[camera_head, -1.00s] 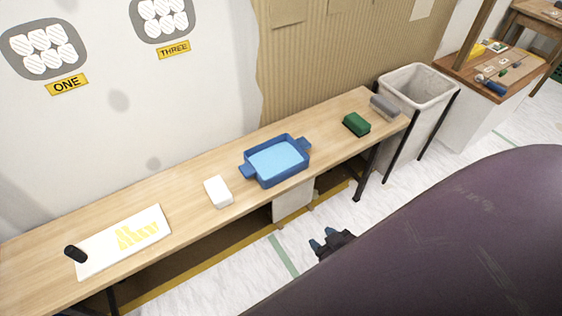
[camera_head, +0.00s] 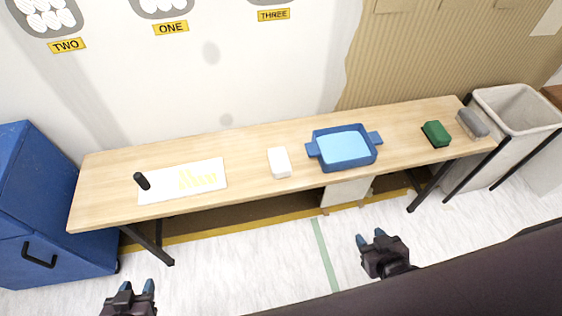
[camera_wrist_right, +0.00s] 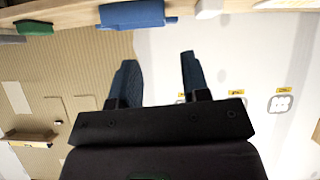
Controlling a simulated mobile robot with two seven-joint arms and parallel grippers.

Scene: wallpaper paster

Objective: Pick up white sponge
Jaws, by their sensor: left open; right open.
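The white sponge (camera_head: 279,162) lies on the wooden table, just left of the blue tray, in the head view. In the right wrist view a white block (camera_wrist_right: 208,8), likely the sponge, shows at the top edge beside the blue tray. My left gripper (camera_head: 137,286) is open and empty at the bottom left, in front of and below the table. My right gripper (camera_head: 371,238) is open and empty in front of the table, to the right of the sponge and apart from it. Its two fingers also show in the right wrist view (camera_wrist_right: 160,80).
The wooden table (camera_head: 250,182) also bears a blue tray (camera_head: 327,163) with light blue contents, a white sheet (camera_head: 153,193), a black cylinder (camera_head: 142,181), a green sponge (camera_head: 436,133) and a grey brush (camera_head: 472,123). A blue cabinet (camera_head: 40,215) stands left, a bin (camera_head: 515,115) right.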

